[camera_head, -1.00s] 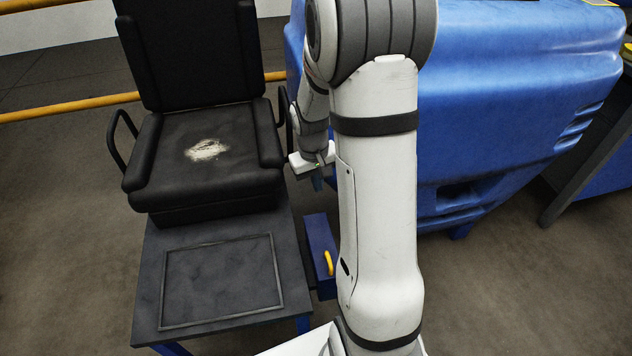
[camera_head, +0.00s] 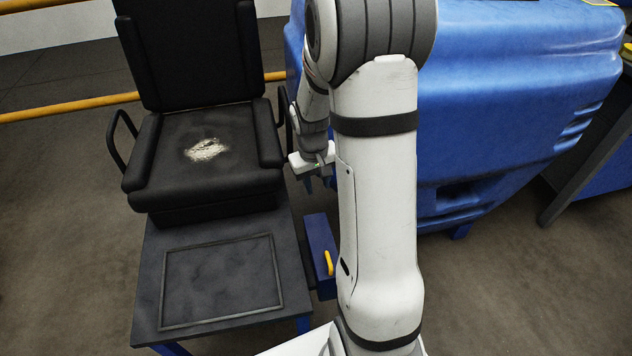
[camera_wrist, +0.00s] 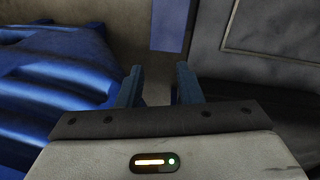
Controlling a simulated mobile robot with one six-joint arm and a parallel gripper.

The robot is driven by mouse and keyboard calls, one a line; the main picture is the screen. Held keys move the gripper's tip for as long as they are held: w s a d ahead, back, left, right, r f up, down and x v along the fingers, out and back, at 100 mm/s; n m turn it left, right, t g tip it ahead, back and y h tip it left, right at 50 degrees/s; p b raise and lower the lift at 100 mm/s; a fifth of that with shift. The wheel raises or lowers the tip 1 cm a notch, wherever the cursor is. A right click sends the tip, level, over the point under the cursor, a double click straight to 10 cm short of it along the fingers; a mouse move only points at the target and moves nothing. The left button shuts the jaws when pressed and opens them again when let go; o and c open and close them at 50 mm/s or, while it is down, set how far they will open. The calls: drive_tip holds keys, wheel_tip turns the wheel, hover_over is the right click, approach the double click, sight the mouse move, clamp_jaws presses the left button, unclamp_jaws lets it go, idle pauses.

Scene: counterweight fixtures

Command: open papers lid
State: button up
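A narrow blue box (camera_head: 318,236) with a yellow handle (camera_head: 328,262) stands between the dark platform and my arm in the head view. It looks closed, and my arm hides part of its right side. I cannot confirm that its top is the papers lid. In the wrist view, a flat blue surface (camera_wrist: 170,24), probably this box, shows ahead of the fingers. My gripper (camera_head: 318,182) hangs above and behind the box, apart from it. Its two blue fingers (camera_wrist: 158,88) are spread with nothing between them.
A black seat (camera_head: 200,190) with a worn pale patch stands on a dark platform (camera_head: 150,290). A large blue machine housing (camera_head: 500,110) is close to the right of my gripper. A yellow rail (camera_head: 70,106) runs behind the seat. Floor is open at the lower right.

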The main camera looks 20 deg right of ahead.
wheel_tip(320, 180, up, 8)
drive_tip(key=p, duration=0.1)
drive_tip(key=shift+a, duration=0.35)
drive_tip(key=shift+f, duration=0.1)
